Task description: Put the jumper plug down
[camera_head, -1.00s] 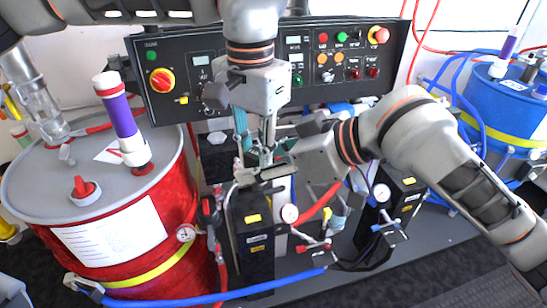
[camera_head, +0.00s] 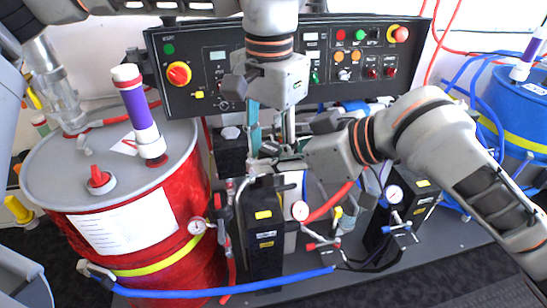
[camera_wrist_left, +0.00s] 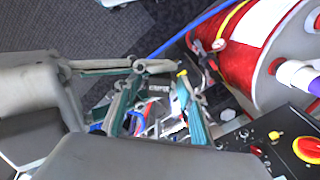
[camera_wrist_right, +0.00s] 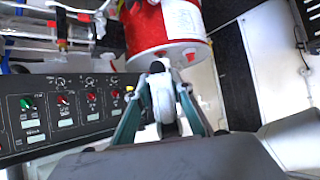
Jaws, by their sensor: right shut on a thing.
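My right gripper (camera_head: 265,168) reaches in from the right, below my left gripper, above the black boxes under the panel. In the right wrist view its teal fingers (camera_wrist_right: 160,78) are closed around a small grey and dark piece (camera_wrist_right: 164,102), apparently the jumper plug. My fingers mostly hide the plug in the head view. My left gripper (camera_head: 271,148) points down in front of the control panel; its fingers are apart. The left wrist view also shows its two teal fingers (camera_wrist_left: 160,85) spread, with the right gripper crossing near their tips. I cannot tell whether the grippers touch.
A red drum (camera_head: 190,235) with a purple-banded tube (camera_head: 138,110) stands at left. The control panel (camera_head: 200,95) is behind my grippers. Black boxes (camera_head: 263,240), gauges (camera_head: 300,210) and hoses crowd the space below. A blue drum (camera_head: 520,105) stands at right.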

